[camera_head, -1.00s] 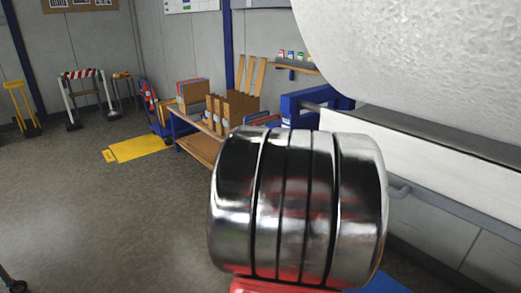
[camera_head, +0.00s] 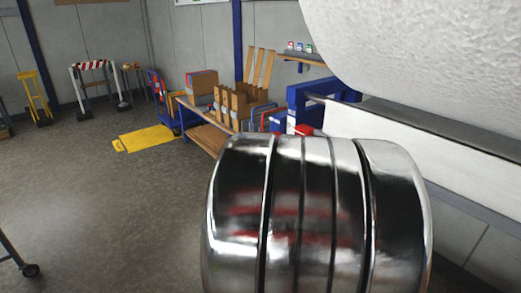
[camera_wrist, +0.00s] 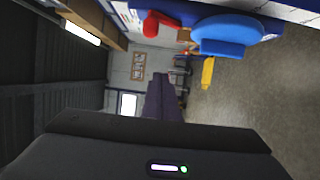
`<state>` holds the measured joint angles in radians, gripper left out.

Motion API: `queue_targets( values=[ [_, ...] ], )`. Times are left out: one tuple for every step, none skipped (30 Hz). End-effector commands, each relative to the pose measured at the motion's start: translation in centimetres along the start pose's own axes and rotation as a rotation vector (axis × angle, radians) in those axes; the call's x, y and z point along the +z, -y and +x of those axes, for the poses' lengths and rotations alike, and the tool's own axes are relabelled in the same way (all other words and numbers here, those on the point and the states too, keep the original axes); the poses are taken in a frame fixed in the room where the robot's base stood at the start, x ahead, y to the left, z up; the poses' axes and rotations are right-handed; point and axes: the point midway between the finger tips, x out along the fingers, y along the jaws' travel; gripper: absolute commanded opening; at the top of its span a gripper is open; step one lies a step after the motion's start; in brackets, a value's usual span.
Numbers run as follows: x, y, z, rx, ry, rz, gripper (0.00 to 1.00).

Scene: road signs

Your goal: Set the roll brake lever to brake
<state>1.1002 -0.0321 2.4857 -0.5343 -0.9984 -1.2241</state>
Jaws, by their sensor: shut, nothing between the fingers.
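A red knob-like part (camera_wrist: 160,22), possibly the end of the roll brake lever, shows at the top of the wrist view. A round blue part (camera_wrist: 226,35) sits to its right. I cannot tell which setting the lever is in. My gripper (camera_wrist: 162,80) shows as dark fingers in the middle of the wrist view, shut and empty, apart from the red part in the picture. In the head view a big white roll (camera_head: 440,45) fills the top right, by a blue frame (camera_head: 310,95). My gripper is not visible there.
A shiny metal cylinder (camera_head: 318,215) blocks the lower middle of the head view. Behind it stands a bench with cardboard boxes (camera_head: 240,105). A yellow floor plate (camera_head: 148,138) and a striped barrier (camera_head: 92,70) are farther back. The grey floor at left is open.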

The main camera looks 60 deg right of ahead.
Motion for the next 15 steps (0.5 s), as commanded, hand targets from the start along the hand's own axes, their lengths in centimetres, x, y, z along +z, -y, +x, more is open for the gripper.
queue_targets(
  values=[
    [-0.3,0.32,-0.38,0.0,-0.002,0.0,0.0],
    [-0.42,0.48,-0.57,0.0,-0.003,0.0,0.0],
    [-0.54,0.63,-0.77,0.0,-0.003,0.0,0.0],
    [-0.61,0.72,-0.89,0.001,-0.003,0.0,0.0],
    [-0.66,0.8,-0.99,0.001,-0.003,0.0,0.0],
    [-0.71,0.88,-1.1,0.001,-0.003,0.0,0.0],
    [-0.74,0.92,-1.16,0.001,-0.003,0.0,0.0],
    [-0.75,0.94,-1.2,0.001,-0.003,0.0,0.0],
    [-0.75,0.96,-1.22,0.001,-0.002,0.0,0.0],
    [-0.74,0.96,-1.23,0.001,-0.002,0.0,0.0],
    [-0.73,0.95,-1.23,0.001,-0.002,0.0,0.0],
    [-0.73,0.95,-1.22,0.001,-0.002,0.0,0.0],
    [-0.73,0.94,-1.22,0.001,-0.002,0.0,0.0],
    [-0.73,0.94,-1.21,0.001,-0.002,0.0,0.0],
    [-0.75,0.94,-1.21,0.001,-0.003,0.0,0.0]
  ],
)
